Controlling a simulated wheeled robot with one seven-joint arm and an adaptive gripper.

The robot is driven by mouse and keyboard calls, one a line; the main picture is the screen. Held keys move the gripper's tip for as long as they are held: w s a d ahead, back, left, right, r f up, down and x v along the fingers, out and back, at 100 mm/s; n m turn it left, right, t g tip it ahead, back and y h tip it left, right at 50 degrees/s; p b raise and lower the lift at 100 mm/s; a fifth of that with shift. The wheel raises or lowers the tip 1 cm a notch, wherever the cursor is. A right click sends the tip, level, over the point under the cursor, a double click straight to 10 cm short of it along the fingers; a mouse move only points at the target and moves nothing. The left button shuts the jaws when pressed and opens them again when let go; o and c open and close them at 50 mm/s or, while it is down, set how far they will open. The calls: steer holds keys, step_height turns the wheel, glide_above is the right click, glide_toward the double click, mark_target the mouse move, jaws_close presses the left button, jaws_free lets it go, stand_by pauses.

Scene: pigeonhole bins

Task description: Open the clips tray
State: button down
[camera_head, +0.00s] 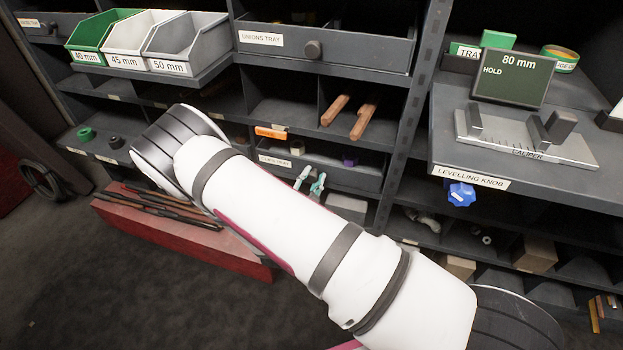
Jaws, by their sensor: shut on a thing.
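The tray (338,176) at the lower middle of the shelving has a white label (275,161) that is too small to read with certainty; I cannot tell that it says clips. My white arm covers its lower left front, and its knob does not show. I cannot tell how far the tray stands out. Two small teal-and-white pieces (317,187) show just above my arm, in front of the tray's face; I cannot tell what they are. My gripper is hidden behind my arm.
The unions tray (370,50) with its round knob is above. Green, white and grey bins (187,48) stand upper left. Wooden handles (363,121) stick out of a pigeonhole. A caliper (525,143) and a blue knob (460,194) are right. A red box (180,233) lies on the floor.

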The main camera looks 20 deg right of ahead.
steer(key=p+v, duration=0.2)
steer(key=v, duration=2.2)
steer(key=shift+p, duration=0.35)
steer(key=c, duration=1.3)
jaws_free()
steer(key=v, duration=1.2)
